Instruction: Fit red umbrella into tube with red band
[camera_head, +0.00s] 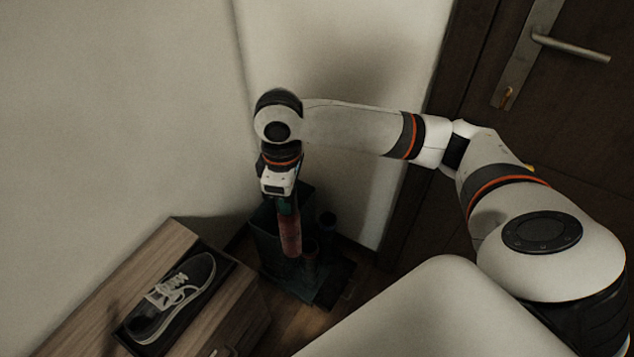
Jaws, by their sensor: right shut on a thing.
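My right gripper (285,200) points down over a dark umbrella stand (300,282) in the corner. It is shut on the red umbrella (290,236), which hangs below it roughly upright. A greenish patch shows at the umbrella's top by the fingers. The umbrella's lower end is over or among the stand's dark tubes; I cannot tell whether it is inside one. A dark tube (309,258) stands just right of the umbrella, and another tube (328,221) stands farther back. I cannot make out which tube has the red band. My left gripper is not in view.
A wooden cabinet (185,246) stands at the lower left, with a dark sneaker (172,300) in a tray on it. Pale walls meet behind the stand. A dark door with a metal handle (570,47) is at the right.

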